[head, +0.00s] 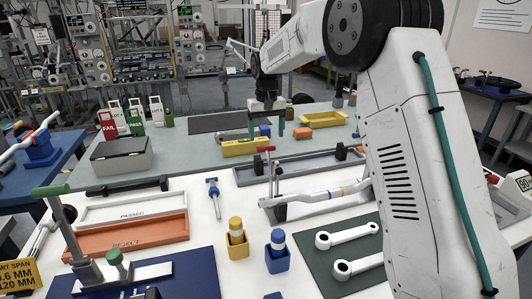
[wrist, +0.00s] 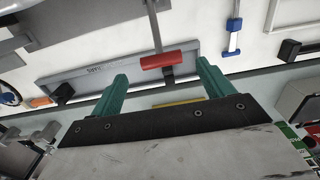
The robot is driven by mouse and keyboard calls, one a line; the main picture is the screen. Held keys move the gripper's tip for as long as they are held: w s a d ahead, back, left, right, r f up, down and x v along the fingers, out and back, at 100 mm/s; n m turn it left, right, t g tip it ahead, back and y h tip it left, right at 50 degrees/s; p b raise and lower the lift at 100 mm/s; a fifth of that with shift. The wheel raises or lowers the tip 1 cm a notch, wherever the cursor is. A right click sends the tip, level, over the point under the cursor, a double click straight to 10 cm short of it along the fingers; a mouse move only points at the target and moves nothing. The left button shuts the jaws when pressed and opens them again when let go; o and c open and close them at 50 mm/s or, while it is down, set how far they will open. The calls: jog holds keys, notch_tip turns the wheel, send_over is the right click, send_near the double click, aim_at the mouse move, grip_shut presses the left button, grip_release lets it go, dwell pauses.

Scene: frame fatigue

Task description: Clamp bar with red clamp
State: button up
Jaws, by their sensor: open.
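The red clamp has a red handle (head: 265,149) on an upright grey lever, standing at the left end of a grey fixture on the white table. The handle also shows in the wrist view (wrist: 170,60), ahead of my fingertips and between them in the picture. The bar (head: 318,196) is pale, with coloured bands near its right part, and lies across the fixture; my arm hides its right end. My gripper (head: 268,125) has teal fingers spread wide and empty, above and behind the handle. Its fingers also show in the wrist view (wrist: 160,85), apart from the handle.
A long grey tray (head: 300,165) lies behind the bar. A green-handled clamp (head: 82,240), an orange reject tray (head: 130,236) and a blue-handled tool (head: 213,190) are to the left. Yellow (head: 237,245) and blue (head: 277,257) holders stand in front. A yellow bin (head: 245,146) is behind.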

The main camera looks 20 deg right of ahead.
aim_at(266, 151)
jog(key=shift+w+f, duration=0.3)
jog(key=shift+f, duration=0.15)
notch_tip(266, 151, down, 7)
jog(key=shift+f, duration=0.2)
jog(key=c, duration=1.3)
jog(key=shift+a, duration=0.1)
jog(key=shift+c, duration=0.4)
